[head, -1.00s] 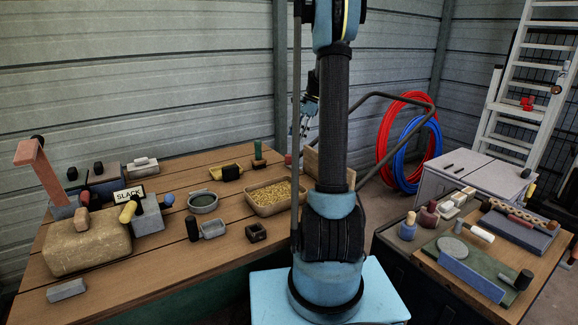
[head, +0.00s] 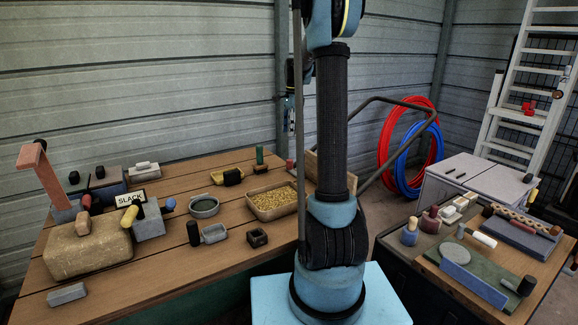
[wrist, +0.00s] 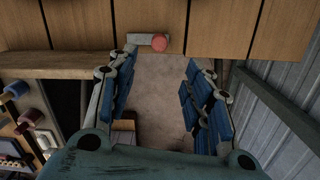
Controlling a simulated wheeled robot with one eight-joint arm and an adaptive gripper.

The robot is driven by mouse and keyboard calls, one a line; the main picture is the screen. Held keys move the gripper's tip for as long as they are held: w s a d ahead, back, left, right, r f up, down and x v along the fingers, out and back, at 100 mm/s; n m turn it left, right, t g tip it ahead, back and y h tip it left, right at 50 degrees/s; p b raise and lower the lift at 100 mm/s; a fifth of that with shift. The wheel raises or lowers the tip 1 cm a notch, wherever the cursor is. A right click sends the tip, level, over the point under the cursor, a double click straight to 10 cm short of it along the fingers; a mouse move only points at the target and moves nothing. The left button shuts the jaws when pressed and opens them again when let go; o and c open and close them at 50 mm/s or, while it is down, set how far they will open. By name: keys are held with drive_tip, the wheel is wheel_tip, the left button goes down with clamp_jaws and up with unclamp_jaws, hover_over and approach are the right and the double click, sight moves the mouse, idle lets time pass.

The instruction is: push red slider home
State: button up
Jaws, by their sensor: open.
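A round red knob (wrist: 161,44) shows near the top middle of the wrist view, on a short grey bar (wrist: 143,40) at the edge of the wooden table. I take it for the red slider. In the head view a small red spot (head: 290,164) at the table's far right edge seems to be the same thing, mostly hidden by my arm. My gripper (wrist: 162,62) is open and empty, its fingers spread to either side below the knob, apart from it as far as I can tell.
The wooden table (head: 170,235) holds a grain tray (head: 268,212), a grey bowl (head: 204,207), a tan block (head: 88,250) and a "SLACK" sign (head: 130,199). A wooden box (head: 311,160) stands behind my arm. A second bench (head: 430,262) with tools is at right. Corrugated walls close the back.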

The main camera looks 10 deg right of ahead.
sight(289, 160)
drive_tip(key=shift+h, duration=0.4)
drive_tip(key=f, duration=1.6)
drive_tip(key=shift+s+a+f, duration=0.1)
drive_tip(key=shift+a, duration=0.3)
clamp_jaws()
